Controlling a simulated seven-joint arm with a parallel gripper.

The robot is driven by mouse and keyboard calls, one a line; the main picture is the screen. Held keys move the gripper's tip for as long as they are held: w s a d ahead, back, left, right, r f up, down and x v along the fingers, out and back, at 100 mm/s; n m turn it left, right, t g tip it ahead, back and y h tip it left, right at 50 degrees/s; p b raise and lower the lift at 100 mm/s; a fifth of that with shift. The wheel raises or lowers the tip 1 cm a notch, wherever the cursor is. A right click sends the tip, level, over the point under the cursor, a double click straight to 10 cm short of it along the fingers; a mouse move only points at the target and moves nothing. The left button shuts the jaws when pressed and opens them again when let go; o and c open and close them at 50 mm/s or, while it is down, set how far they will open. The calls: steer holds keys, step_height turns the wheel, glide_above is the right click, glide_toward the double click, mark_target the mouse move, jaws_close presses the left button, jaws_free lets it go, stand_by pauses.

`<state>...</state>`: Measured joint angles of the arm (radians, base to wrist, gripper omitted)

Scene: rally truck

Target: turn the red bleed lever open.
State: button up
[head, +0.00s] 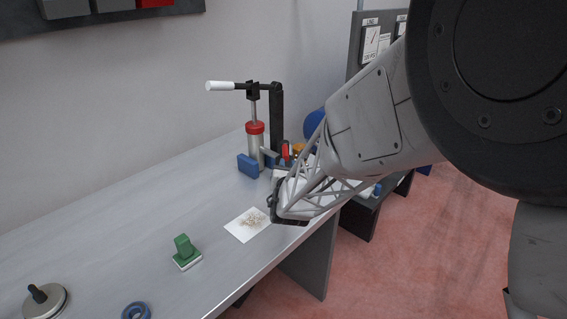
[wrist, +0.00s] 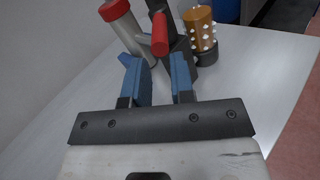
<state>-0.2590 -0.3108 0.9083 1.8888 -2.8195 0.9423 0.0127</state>
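The red bleed lever (wrist: 160,34) stands upright in the wrist view, just beyond my fingertips and roughly in line with the gap between them. In the head view the lever (head: 286,151) is a small red piece beside the pump, partly crowded by my arm. The pump (head: 255,138) has a grey cylinder with a red collar, a dark post and a white-ended handle. My gripper (wrist: 161,64) is open, with two blue fingers apart and nothing between them. The lever appears clear of the fingers.
A brown cylinder with pale studs (wrist: 201,30) stands right of the lever.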

steer(key=shift+w+d+r+m+h, duration=0.15)
steer(key=shift+w+r+m+h, duration=0.25)
steer(key=shift+m+h, duration=0.15)
jaws_close()
steer(key=w+r+m+g+h, duration=0.2)
steer(key=r+m+g+h, duration=0.2)
steer(key=m, duration=0.7)
steer(key=w+r+m+g+h, duration=0.2)
steer(key=r+m+g+h, duration=0.25)
steer(key=m, duration=0.75)
steer(key=s+a+r+m+g+y, duration=0.1)
steer(key=a+m+g+y, duration=0.3)
steer(key=a+m, duration=0.6)
steer(key=shift+s+a+r+g, duration=0.3)
steer(key=shift+s+a+g, duration=0.25)
steer(key=shift+s+a, duration=0.3)
steer(key=shift+m, duration=0.25)
